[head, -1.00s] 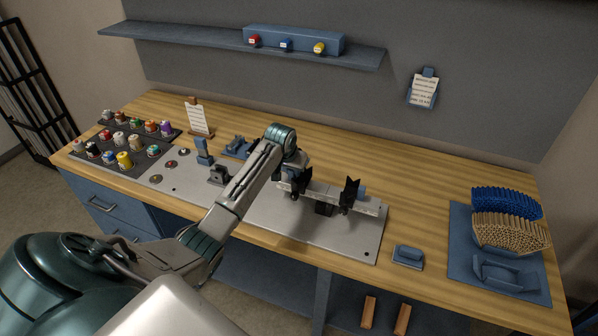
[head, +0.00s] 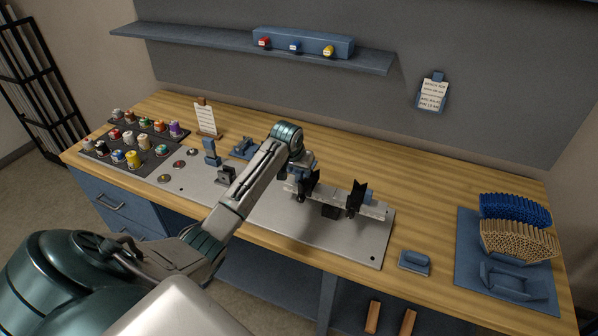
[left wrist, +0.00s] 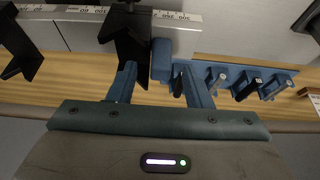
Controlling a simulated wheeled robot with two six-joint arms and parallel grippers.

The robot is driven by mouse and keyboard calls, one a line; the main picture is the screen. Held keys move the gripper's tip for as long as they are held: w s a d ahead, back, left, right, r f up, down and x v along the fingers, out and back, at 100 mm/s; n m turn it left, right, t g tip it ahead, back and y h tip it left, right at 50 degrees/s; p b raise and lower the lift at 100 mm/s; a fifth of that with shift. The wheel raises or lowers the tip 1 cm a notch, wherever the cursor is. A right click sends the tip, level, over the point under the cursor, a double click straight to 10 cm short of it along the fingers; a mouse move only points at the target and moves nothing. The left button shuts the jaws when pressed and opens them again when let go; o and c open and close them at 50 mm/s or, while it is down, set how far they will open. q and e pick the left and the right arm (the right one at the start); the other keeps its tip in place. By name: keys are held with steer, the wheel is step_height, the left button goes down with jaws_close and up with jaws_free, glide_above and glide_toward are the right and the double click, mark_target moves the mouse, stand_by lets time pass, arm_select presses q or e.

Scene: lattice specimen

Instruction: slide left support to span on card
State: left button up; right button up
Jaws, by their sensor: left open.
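The left support (head: 311,183), a black notched piece, stands on a pale scaled rail (head: 375,210) above the grey plate. The right support (head: 356,197) stands farther right on the same rail. My left gripper (head: 300,185) is at the left support. In the left wrist view its open fingers (left wrist: 158,82) are apart on either side of the support's black body (left wrist: 130,42) and its blue block (left wrist: 162,60); contact cannot be told. One card (head: 433,94) hangs on the wall, another (head: 205,117) stands on the table; their writing is too small to read. My right gripper is out of view.
Several thread spools (head: 133,158) stand on dark mats at left. Blue holders (head: 245,148) stand behind the plate. A blue block (head: 414,261) lies right of the plate. A blue tray (head: 470,270) with lattice pieces (head: 518,241) is at far right. The wood between is clear.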

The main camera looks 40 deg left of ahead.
mark_target(299, 171)
arm_select(q)
steer(key=shift+v, duration=2.05)
steer(key=a+b+v, duration=0.1)
steer(key=b+v, duration=0.3)
steer(key=v, duration=0.6)
steer(key=shift+s+d+r, duration=0.3)
steer(key=shift+d, duration=0.25)
steer(key=shift+o, duration=0.2)
